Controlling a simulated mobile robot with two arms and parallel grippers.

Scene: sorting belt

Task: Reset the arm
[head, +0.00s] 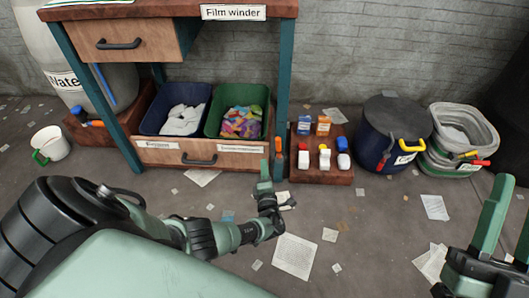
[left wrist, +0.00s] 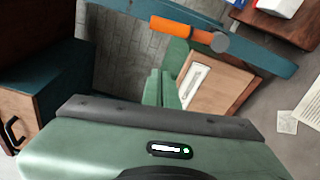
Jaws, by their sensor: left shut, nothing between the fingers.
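My left arm reaches in from the left in the head view. Its green gripper (head: 265,170) is shut and empty, held in front of the film winder bench's right leg (head: 284,85). In the left wrist view the two fingers (left wrist: 161,88) are together with nothing between them. An orange handle with a grey end (left wrist: 190,34) shows beyond them; in the head view a small orange part (head: 278,146) shows by the bench leg. My right gripper (head: 508,205) is at the lower right edge, its fingers apart and nothing seen between them; part of it is cut off.
A blue bin (head: 148,125) and a green bin (head: 209,127) sit in the bench's lower drawer (head: 180,154). A low wooden stand (head: 330,176) holds several small bottles. A dark blue pot (head: 369,130) and grey tubs (head: 436,150) stand right. Papers (head: 294,257) litter the floor.

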